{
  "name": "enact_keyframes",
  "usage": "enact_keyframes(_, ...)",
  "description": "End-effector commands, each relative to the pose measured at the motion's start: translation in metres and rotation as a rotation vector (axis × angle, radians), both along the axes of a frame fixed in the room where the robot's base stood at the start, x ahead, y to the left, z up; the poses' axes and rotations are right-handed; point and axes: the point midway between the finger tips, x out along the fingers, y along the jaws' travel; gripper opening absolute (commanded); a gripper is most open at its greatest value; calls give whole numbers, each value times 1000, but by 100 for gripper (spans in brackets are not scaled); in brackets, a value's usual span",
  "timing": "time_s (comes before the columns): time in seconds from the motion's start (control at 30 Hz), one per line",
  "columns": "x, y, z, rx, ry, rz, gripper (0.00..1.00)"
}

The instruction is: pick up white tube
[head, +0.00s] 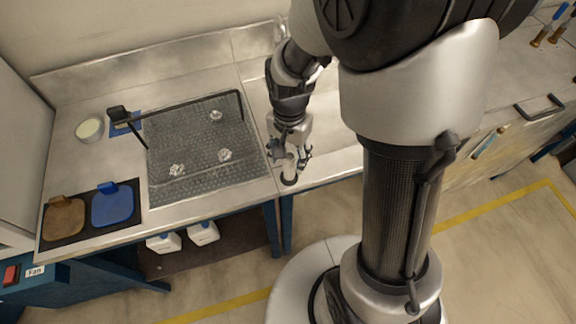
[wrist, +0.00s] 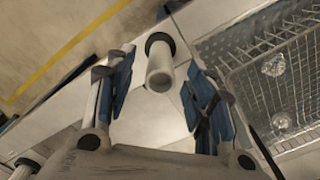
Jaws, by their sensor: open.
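A white tube (wrist: 160,72) with a dark ring at its far end shows between the fingers of my gripper (wrist: 158,84) in the wrist view. Clear gaps show on both sides of it. In the head view the tube (head: 290,170) is partly hidden under my gripper (head: 291,156), near the bench's front edge, right of the wire basket. Its dark end (head: 289,180) shows at the bottom. My gripper is open, with its blue-padded fingers apart. I cannot tell how deep the tube sits between them.
A wire basket (head: 165,175) with a black handle and several clear objects stands left of my gripper. White bottles (head: 203,233) stand below the bench. Bare bench surface lies right of the tube.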

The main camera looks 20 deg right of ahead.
Motion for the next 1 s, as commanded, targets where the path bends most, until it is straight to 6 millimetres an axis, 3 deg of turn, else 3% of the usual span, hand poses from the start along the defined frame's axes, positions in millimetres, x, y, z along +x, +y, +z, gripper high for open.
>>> enact_keyframes(0.27, 0, 0, -17, 0, 1, 0, 49)
enact_keyframes(0.57, 0, -1, -60, 0, 1, 0, 49)
enact_keyframes(0.8, 1, -1, -60, 0, 0, 1, 49)
enact_keyframes(1.0, 1, -1, -60, 0, 0, 0, 36)
